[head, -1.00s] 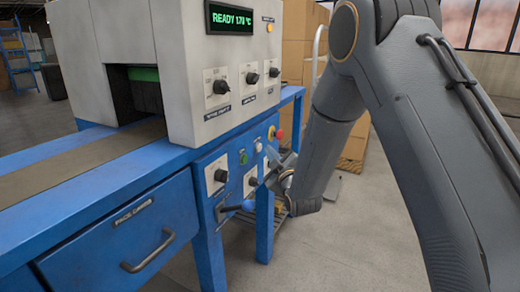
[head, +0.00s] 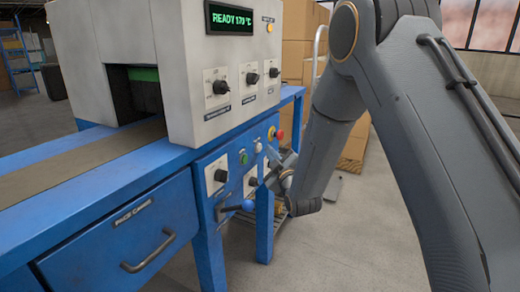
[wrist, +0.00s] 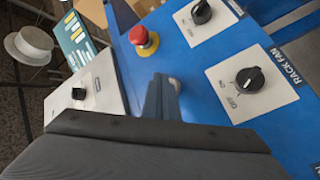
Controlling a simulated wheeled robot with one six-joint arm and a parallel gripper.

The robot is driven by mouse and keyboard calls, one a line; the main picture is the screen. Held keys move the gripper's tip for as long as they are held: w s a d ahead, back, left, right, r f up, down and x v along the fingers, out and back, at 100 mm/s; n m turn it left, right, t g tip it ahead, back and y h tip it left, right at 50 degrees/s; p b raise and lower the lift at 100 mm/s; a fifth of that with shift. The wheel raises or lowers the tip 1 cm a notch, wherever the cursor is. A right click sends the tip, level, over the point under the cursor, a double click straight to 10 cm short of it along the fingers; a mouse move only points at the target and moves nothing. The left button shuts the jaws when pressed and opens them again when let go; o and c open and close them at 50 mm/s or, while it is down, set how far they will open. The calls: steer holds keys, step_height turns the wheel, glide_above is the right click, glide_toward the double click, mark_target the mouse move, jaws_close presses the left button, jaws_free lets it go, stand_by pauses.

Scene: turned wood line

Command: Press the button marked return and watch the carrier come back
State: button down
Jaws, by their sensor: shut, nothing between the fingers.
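My gripper (head: 268,179) is shut and empty, close to the panel's lower right. In the wrist view its fingers (wrist: 161,98) point at the blue panel, partly covering a small pale button (wrist: 175,84). I cannot tell whether they touch it. The carrier cannot be made out.
A red mushroom button (wrist: 143,40) and the rack fan knob (wrist: 249,80) flank the fingers in the wrist view. The machine's display (head: 230,18) reads READY 170 °C.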

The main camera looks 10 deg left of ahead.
steer(key=shift+a, duration=0.15)
stand_by(0.5)
steer(key=shift+w+a, duration=0.15)
steer(key=shift+a, duration=0.15)
